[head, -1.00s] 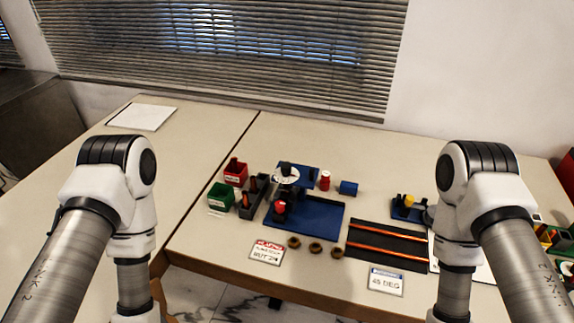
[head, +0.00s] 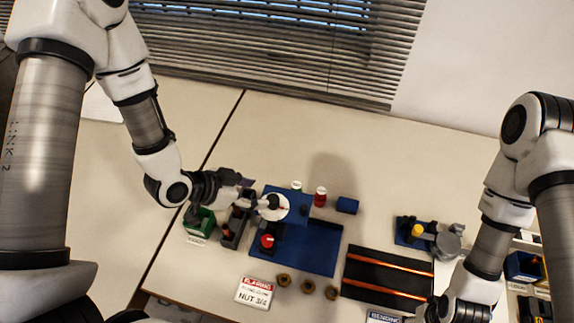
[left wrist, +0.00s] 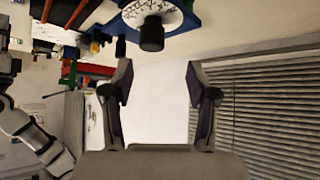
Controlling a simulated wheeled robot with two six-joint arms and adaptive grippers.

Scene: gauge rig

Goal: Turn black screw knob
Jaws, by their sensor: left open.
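The gauge rig's blue base plate (head: 310,248) lies on the table and bears a blue stand with a round white dial (head: 276,212). In the left wrist view the black screw knob (left wrist: 152,35) sticks out from the middle of the white dial (left wrist: 133,12). My left gripper (left wrist: 158,80) is open and empty there, with the knob just beyond its fingertips, apart from them. In the head view my left gripper (head: 258,199) is beside the dial and the knob is hard to make out. My right gripper (head: 432,311) is low at the bottom right, partly cut off, its jaws unclear.
A green bin (head: 199,223) and dark rack (head: 236,228) stand left of the rig. A red knob (head: 267,241) is on the base plate. A red cylinder (head: 320,197) and blue block (head: 347,205) stand behind. Several brass nuts (head: 307,287) and a black-orange plate (head: 385,275) lie in front.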

